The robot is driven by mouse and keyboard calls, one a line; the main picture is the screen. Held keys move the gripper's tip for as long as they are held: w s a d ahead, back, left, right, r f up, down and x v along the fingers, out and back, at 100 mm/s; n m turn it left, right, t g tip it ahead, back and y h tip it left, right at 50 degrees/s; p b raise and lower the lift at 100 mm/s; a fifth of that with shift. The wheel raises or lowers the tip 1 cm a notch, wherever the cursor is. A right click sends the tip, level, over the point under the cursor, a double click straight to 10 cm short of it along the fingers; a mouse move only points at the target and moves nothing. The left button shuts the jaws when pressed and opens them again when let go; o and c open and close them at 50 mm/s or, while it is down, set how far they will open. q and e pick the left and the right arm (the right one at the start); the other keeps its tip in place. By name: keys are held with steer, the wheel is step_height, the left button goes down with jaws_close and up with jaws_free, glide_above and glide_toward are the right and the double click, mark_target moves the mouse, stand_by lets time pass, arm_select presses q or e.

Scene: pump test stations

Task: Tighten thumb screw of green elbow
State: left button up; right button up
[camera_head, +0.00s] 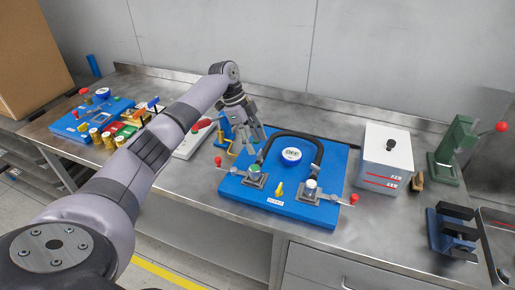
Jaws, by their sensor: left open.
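The blue test board (233,187) lies on the steel bench, with a black curved hose (291,134) arching over it. The green elbow (254,170) sits at the hose's left end on a metal clamp mount, and its thumb screw is too small to make out. My left gripper (249,139) is open and empty, pointing down just behind and left of the green elbow, apart from it. A white fitting (311,184) sits at the hose's right end. My right gripper is not in view.
A white box (384,158), green press (455,145) and blue vise (452,235) stand right. Another blue board (70,125) is left.

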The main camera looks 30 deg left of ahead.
arm_select(q)
steer(key=v, duration=0.8)
steer(key=shift+r, duration=0.15)
